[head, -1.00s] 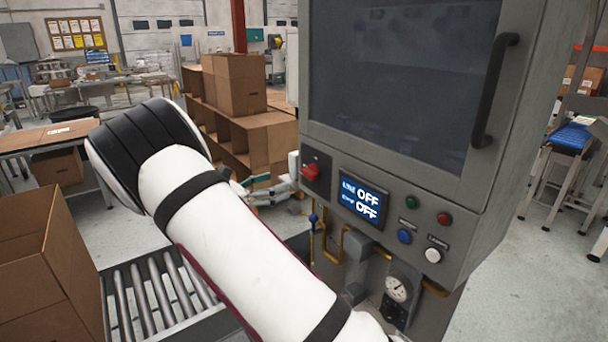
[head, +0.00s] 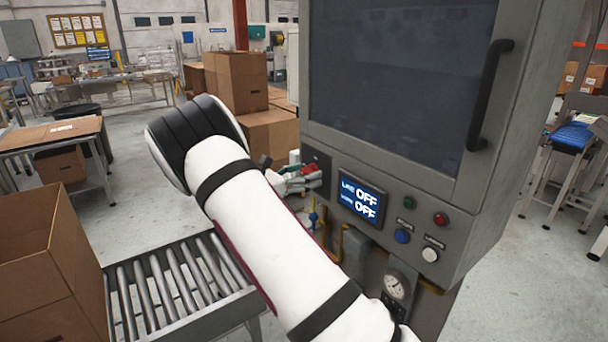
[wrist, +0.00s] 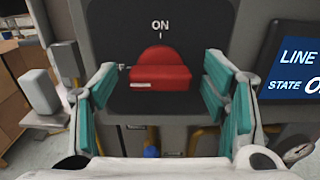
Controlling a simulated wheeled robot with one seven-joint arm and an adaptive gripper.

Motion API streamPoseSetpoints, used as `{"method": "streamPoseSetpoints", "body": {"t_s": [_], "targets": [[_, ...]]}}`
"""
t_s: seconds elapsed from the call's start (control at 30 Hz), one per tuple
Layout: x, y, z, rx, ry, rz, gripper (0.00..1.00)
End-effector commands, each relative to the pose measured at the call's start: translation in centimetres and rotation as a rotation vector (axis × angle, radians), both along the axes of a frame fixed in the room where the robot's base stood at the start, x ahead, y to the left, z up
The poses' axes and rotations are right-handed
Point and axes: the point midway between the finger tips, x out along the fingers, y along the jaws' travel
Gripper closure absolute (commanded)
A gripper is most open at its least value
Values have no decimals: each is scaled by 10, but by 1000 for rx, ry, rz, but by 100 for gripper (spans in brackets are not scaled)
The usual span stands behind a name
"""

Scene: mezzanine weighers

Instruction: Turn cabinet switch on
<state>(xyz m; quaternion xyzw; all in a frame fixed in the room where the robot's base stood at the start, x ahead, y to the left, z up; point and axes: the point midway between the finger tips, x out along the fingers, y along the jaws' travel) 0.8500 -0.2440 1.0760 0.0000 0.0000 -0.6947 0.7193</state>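The cabinet switch (wrist: 160,72) is a red rotary knob on a dark plate below the word ON in the wrist view. Its bar lies crosswise, with a white mark at its lower left. In the head view the red switch (head: 312,169) is partly hidden by my gripper (head: 298,180). My gripper (wrist: 161,82) is open, with a teal-padded finger on each side of the knob and a visible gap on both sides. The cabinet display (head: 362,198) reads LINE OFF and a second OFF line; the wrist view shows part of it (wrist: 292,72).
Green, red, blue and white buttons (head: 402,236) sit right of the display. A gauge (head: 396,285) and yellow pipes are below. A roller conveyor (head: 175,290) and an open carton (head: 50,265) stand at left; stacked cartons (head: 236,85) are behind.

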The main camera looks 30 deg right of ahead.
Motion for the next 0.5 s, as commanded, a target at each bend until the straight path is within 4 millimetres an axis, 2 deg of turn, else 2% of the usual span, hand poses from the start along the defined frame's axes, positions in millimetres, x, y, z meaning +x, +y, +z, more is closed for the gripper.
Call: {"method": "streamPoseSetpoints", "body": {"t_s": [0.03, 0.1, 0.2, 0.5], "targets": [[0, 0, 0, 0, 0, 0, 45], [0, 0, 0, 0, 0, 0, 61], [0, 0, 0, 0, 0, 0, 80], [0, 0, 0, 1, -24, -1, 80]]}}
